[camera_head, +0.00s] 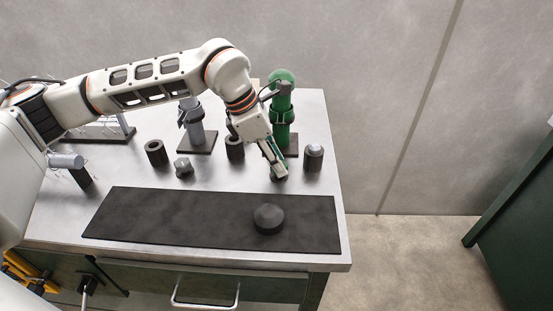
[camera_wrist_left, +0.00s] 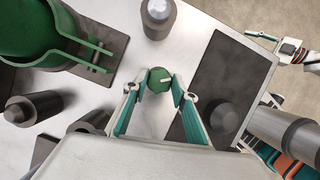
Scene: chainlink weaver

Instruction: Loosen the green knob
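The green knob (camera_wrist_left: 160,80) is a small rounded piece with a pale mark, between the fingertips of my left gripper (camera_wrist_left: 160,84) in the left wrist view. The fingers stand one on each side, very close to it; I cannot tell if they touch. In the head view my left gripper (camera_head: 277,166) points down at the right part of the table, and the knob (camera_head: 278,177) is mostly hidden by the fingers.
A green clamped post (camera_head: 283,100) stands just behind my gripper, with a grey post (camera_head: 193,125) left of it. A dark cylinder with a grey top (camera_head: 314,157) is close at right. A black mat (camera_head: 180,220) with a dark round piece (camera_head: 268,218) lies in front.

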